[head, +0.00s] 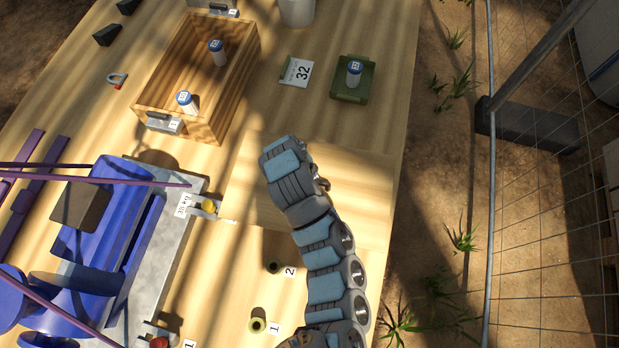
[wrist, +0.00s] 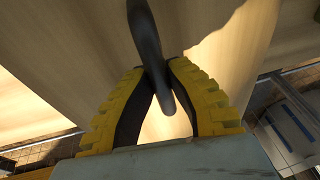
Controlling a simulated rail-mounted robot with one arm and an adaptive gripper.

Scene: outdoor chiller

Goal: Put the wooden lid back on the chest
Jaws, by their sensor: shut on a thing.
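The open wooden chest (head: 240,75) stands at the upper left of the head view, with two white blue-capped bottles (head: 217,52) inside. The pale, flat wooden lid (head: 362,190) is near the middle of the head view, below and right of the chest and partly covered by my arm. I cannot tell whether it touches the table. In the wrist view, the yellow-and-black fingers of my gripper (wrist: 158,78) are shut on the lid's dark handle (wrist: 146,35). My arm hides the fingers in the head view.
A green tray (head: 367,93) with a bottle and a card marked 32 (head: 297,72) lie right of the chest. A blue machine (head: 110,235) on a metal plate fills the lower left. Two numbered holes (head: 258,325) are near the bottom. A wire fence stands right.

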